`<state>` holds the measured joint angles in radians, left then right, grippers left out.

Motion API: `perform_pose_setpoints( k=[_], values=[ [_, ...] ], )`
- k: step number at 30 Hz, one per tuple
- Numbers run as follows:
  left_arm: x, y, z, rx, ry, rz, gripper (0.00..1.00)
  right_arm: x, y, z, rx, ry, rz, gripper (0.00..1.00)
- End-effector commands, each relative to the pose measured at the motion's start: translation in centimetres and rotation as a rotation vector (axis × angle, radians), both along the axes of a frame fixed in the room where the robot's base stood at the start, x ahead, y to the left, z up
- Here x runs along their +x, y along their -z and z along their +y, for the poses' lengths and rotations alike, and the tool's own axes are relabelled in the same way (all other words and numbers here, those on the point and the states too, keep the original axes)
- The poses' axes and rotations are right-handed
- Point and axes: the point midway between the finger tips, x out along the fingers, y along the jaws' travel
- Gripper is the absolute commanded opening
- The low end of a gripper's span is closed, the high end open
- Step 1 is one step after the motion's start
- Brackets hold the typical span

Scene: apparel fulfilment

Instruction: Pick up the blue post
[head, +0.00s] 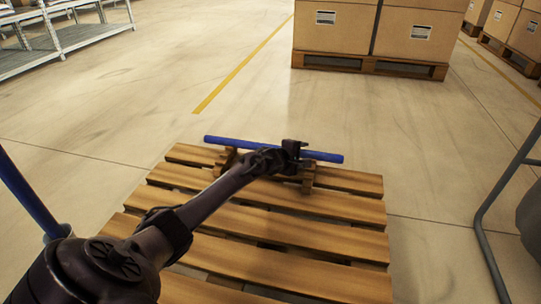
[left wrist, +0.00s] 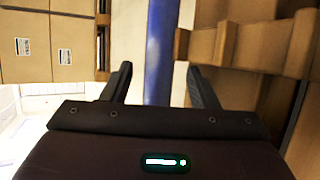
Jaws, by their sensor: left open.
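The blue post (head: 225,140) lies level across wooden supports (head: 307,176) at the far end of a wooden pallet (head: 290,235). My left gripper (head: 295,150) is over the post, right of its middle, and hides part of it. In the left wrist view the blue post (left wrist: 159,45) runs lengthwise between the two open fingers of the left gripper (left wrist: 159,85). I cannot tell whether the fingers touch it. My right gripper is not in view.
Another blue post (head: 28,197) stands tilted at the left edge. Cardboard boxes (head: 335,22) on a pallet (head: 335,62) stand at the back. A grey metal frame (head: 490,215) is at the right, and a rack (head: 85,35) at the back left. The floor behind the pallet is clear.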

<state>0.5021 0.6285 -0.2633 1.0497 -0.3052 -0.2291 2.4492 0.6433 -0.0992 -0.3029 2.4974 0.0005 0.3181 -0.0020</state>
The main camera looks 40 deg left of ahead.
Motion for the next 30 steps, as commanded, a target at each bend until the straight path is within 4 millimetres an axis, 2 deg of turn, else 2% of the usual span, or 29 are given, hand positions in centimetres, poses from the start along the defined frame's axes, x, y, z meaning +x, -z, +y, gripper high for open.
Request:
perform_pose_setpoints(
  k=[7,19,30],
  values=[
    [0.07,-0.06,0.01,0.0,0.0,0.0,0.54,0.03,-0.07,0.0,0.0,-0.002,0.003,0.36],
    [0.05,-0.02,0.0,0.0,0.0,0.0,0.02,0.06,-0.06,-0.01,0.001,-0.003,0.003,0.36],
    [0.12,-0.42,0.01,0.001,0.0,-0.003,0.0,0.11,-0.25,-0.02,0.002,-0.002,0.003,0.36]
  ],
)
